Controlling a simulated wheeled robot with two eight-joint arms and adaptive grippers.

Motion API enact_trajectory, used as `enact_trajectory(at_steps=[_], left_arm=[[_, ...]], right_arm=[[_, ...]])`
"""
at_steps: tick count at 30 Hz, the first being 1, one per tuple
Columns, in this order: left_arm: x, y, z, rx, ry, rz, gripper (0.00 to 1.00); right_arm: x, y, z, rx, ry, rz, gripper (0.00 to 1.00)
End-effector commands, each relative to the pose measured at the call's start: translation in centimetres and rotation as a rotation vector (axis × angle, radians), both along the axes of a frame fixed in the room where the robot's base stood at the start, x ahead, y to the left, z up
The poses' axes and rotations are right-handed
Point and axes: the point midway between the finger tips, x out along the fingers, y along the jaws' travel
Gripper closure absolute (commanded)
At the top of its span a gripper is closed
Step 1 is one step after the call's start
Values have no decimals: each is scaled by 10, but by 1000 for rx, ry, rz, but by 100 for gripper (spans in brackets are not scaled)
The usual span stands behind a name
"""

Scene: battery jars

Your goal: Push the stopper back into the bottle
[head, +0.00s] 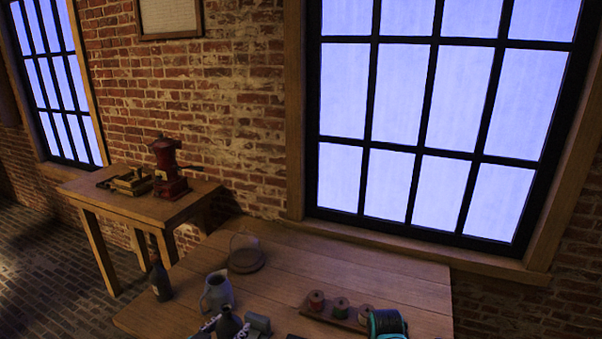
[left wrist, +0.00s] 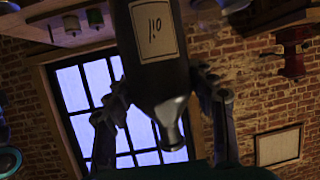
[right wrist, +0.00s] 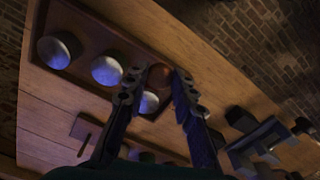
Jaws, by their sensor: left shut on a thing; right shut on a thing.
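A dark bottle (head: 228,321) with a pale label stands at the near edge of the head view. My left gripper (head: 234,328) is shut around it. The left wrist view shows the bottle (left wrist: 158,75) between both fingers, its neck toward the lower edge; its mouth looks open. In the right wrist view, my right gripper (right wrist: 158,88) is shut on a small brown round thing, apparently the stopper (right wrist: 158,76), at its fingertips. Its underside is hidden. In the head view only a teal and black part of my right arm shows, at the bottom.
A grey jug (head: 217,292) stands just behind the held bottle. Another dark bottle (head: 160,279) stands at the table's left edge. A rack with several spools (head: 316,301) lies to the right. The tabletop's (head: 385,280) back right is bare.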

Motion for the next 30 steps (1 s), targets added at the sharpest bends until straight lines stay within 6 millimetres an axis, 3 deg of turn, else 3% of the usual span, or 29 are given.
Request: enact_trajectory(at_steps=[17,23,30], left_arm=[[2,-4,-3,-2,2,-28,97],[7,-28,-18,-2,2,-196,97],[14,-73,-43,-3,0,-499,97]], right_arm=[[1,0,0,0,0,3,83],[1,0,0,0,0,3,83],[1,0,0,0,0,3,83]])
